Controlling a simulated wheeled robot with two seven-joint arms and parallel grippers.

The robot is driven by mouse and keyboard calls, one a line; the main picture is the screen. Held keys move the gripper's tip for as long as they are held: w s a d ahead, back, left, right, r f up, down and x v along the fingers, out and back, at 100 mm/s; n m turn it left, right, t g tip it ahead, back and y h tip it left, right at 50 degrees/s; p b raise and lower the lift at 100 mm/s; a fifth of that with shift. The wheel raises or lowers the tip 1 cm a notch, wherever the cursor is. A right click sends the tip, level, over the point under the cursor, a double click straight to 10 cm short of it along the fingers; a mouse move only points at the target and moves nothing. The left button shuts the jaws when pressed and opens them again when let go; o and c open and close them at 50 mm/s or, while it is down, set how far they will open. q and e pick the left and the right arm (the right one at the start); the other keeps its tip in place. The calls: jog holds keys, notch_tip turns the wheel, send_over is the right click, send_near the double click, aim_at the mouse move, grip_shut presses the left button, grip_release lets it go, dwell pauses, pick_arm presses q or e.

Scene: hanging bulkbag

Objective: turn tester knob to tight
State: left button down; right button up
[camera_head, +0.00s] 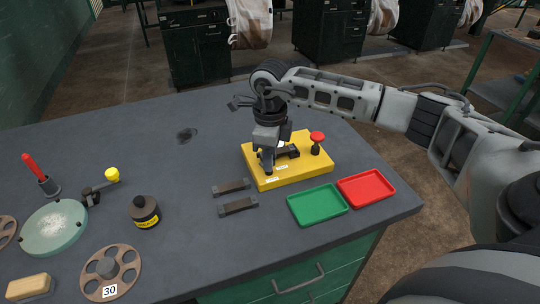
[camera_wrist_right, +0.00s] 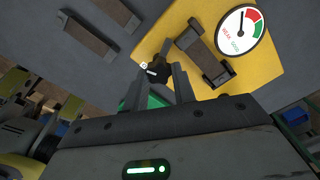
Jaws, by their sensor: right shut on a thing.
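The tester is a yellow box (camera_head: 310,170) near the right side of the bench. It has a red mushroom button (camera_head: 317,137), a dark clip-like fixture (camera_head: 288,152) and labels on its front edge. In the right wrist view, the yellow top (camera_wrist_right: 210,15) carries a round gauge (camera_wrist_right: 240,30) with a needle and green and red sections. My right gripper (camera_head: 268,166) points down at the tester's front left corner. In the right wrist view its fingers (camera_wrist_right: 162,82) are shut on the black knob (camera_wrist_right: 156,75), which they partly hide. My left gripper is not in view.
A green tray (camera_head: 318,217) and a red tray (camera_head: 381,200) lie in front of the tester. Two dark bars (camera_head: 238,207) lie at its left. The bench's back middle is mostly clear.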

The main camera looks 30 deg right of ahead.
jog(key=shift+m, duration=2)
jog(key=o, duration=1)
jog(key=shift+r, duration=0.15)
notch_tip(320, 180, up, 16)
jog(key=b, duration=0.1)
